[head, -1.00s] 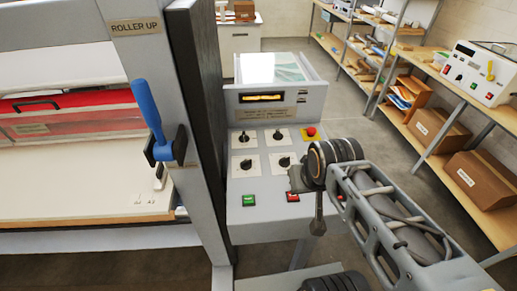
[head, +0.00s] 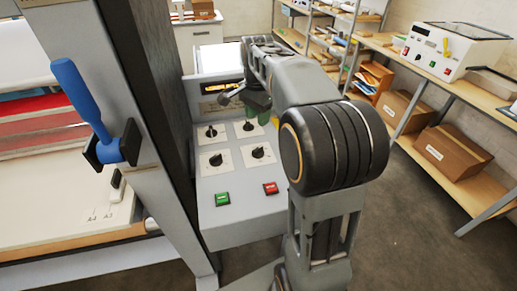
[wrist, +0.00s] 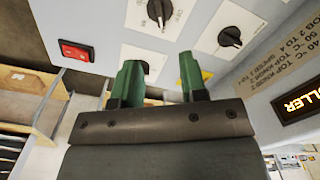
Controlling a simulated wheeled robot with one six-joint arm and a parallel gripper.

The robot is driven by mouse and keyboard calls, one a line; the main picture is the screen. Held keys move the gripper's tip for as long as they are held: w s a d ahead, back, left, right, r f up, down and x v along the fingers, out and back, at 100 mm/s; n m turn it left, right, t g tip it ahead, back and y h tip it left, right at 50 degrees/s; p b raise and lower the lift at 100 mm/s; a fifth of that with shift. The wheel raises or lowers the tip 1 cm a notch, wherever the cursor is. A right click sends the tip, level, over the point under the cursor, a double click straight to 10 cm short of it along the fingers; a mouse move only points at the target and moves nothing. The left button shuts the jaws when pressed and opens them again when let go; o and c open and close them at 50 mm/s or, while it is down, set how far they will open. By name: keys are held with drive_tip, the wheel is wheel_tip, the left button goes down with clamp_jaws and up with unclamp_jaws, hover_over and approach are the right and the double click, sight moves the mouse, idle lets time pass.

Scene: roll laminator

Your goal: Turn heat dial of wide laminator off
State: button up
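The wide laminator's grey control panel (head: 240,211) carries dark dials on white plates: upper left (head: 211,132), upper right (head: 248,125), lower left (head: 217,160) and lower right (head: 258,153). Their labels are too small to read, so I cannot tell which is the heat dial. My gripper (head: 256,110) is over the panel's far right part, beside the upper right dial. In the wrist view my gripper's green fingers (wrist: 160,80) are apart. A dark dial (wrist: 145,67) is partly hidden behind one finger. Two other dials show clear of the fingers. I see nothing held.
A green button (head: 222,199) and a red button (head: 270,188) are at the panel's near edge. A lit display (head: 223,88) is behind the dials. A blue lever (head: 80,100) stands on the frame at left. A white machine (head: 452,58) sits on the right shelf.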

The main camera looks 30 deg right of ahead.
sight(258, 148)
wheel_tip(258, 148, down, 12)
drive_tip(key=shift+f, duration=0.25)
idle(0.3)
clamp_jaws()
